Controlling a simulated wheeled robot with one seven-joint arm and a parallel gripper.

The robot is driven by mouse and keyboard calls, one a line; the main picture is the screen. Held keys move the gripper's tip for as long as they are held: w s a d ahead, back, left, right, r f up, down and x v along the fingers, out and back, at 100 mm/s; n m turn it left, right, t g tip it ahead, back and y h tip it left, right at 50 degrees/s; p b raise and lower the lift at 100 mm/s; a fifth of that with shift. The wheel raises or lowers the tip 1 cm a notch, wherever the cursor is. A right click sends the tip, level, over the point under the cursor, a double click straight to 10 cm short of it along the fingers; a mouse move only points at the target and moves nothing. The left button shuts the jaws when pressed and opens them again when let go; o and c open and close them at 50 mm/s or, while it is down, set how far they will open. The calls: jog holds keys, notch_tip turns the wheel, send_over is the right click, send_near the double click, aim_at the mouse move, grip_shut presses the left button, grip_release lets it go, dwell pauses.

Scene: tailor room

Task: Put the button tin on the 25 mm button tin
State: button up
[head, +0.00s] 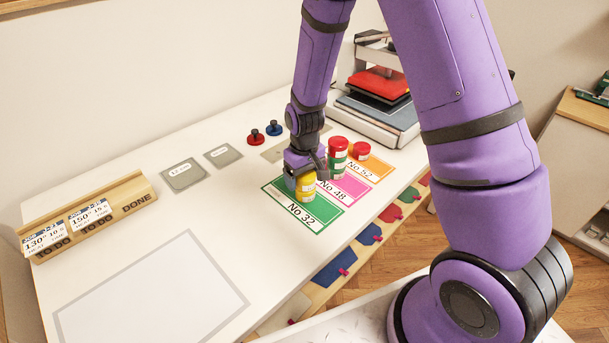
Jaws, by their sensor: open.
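A yellow tin (305,190) stands upright on the green "No 32" card (325,218). My gripper (306,176) is open and low at this tin, with its fingers beside the upper part. Whether they touch it I cannot tell. A taller red-and-green stack or tin (338,155) with pale labels stands behind, on the pink "No 48" card (351,190). A short red tin (359,150) stands on the orange "No 52" card (378,167). The tin labels are too small to read, so I cannot tell which is the 25 mm button tin.
A press (377,110) with a red pad stands behind the cards. Red (256,139) and blue (274,128) knobbed pieces and grey plates (184,175) lie on the table. A wooden card rack (85,218) stands at left. A grey-bordered white area (150,300) is clear.

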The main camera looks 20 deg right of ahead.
notch_tip(320, 180, up, 13)
jog(key=s+d+r+m+t, duration=0.1)
jog(key=s+d+r, duration=0.1)
jog(key=s+r, duration=0.45)
jog(key=s+d+r+t, duration=0.2)
jog(key=s+r, duration=0.2)
jog(key=r, duration=0.6)
jog(key=s+d+r+t, duration=0.1)
jog(key=s+r, duration=0.2)
jog(key=s, duration=0.4)
jog(key=s+d+r+m+t, duration=0.1)
jog(key=s+d+r, duration=0.1)
jog(key=s, duration=0.6)
jog(key=shift+r+m, duration=0.3)
jog(key=shift+r, duration=0.35)
